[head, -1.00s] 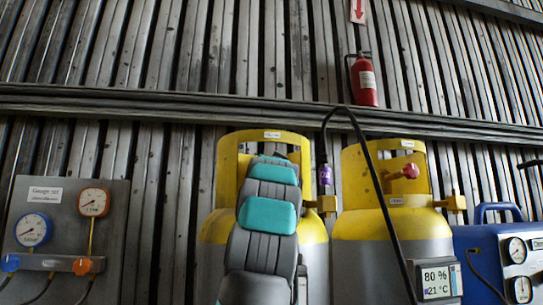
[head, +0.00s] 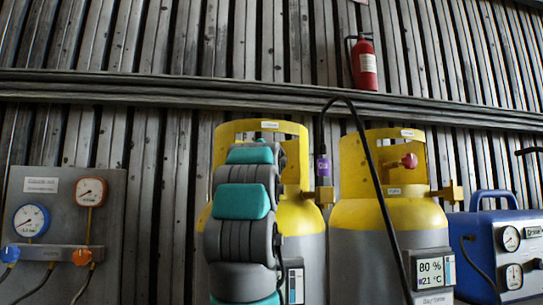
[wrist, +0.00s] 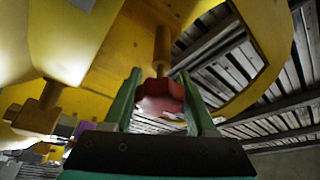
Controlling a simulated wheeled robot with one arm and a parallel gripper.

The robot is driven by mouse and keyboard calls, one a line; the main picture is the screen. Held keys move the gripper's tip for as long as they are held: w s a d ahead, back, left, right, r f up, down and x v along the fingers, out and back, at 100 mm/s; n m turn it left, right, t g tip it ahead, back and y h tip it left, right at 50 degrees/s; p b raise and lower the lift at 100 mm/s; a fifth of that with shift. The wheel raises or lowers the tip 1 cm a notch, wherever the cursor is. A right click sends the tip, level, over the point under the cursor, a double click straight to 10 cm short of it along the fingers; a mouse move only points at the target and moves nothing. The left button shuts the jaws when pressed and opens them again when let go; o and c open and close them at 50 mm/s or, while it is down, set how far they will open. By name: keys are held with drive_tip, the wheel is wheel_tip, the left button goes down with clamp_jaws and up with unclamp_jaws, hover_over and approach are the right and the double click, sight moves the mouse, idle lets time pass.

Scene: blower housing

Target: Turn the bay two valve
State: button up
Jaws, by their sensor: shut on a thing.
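In the wrist view a red valve knob (wrist: 158,98) sits on a brass stem (wrist: 162,48) by a yellow cylinder collar. My gripper (wrist: 160,82) has its two green fingers on either side of the knob and is shut on it. In the head view my arm stands in front of the left yellow-and-grey cylinder (head: 312,225), hiding its valve and my gripper. The right cylinder (head: 352,215) has its own red valve knob (head: 409,160) in the collar opening, with nothing holding it. The cylinder labels are too small to read.
A black hose (head: 372,165) arches from a purple-banded fitting (head: 322,165) down past the right cylinder. A display (head: 432,272) reads 80 % and 21 °C. A gauge panel (head: 100,225) stands left, a blue machine (head: 490,228) right. A fire extinguisher (head: 364,66) hangs above.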

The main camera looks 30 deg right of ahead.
idle(0.7)
drive_tip(key=o, duration=1.4)
drive_tip(key=shift+s, duration=0.1)
drive_tip(key=b+v, duration=0.3)
drive_tip(key=v, duration=0.4)
drive_tip(key=shift+s+a+f+b, duration=0.1)
drive_tip(key=shift+s+a+b, duration=0.15)
drive_tip(key=shift+b, duration=0.1)
drive_tip(key=shift+s, duration=0.1)
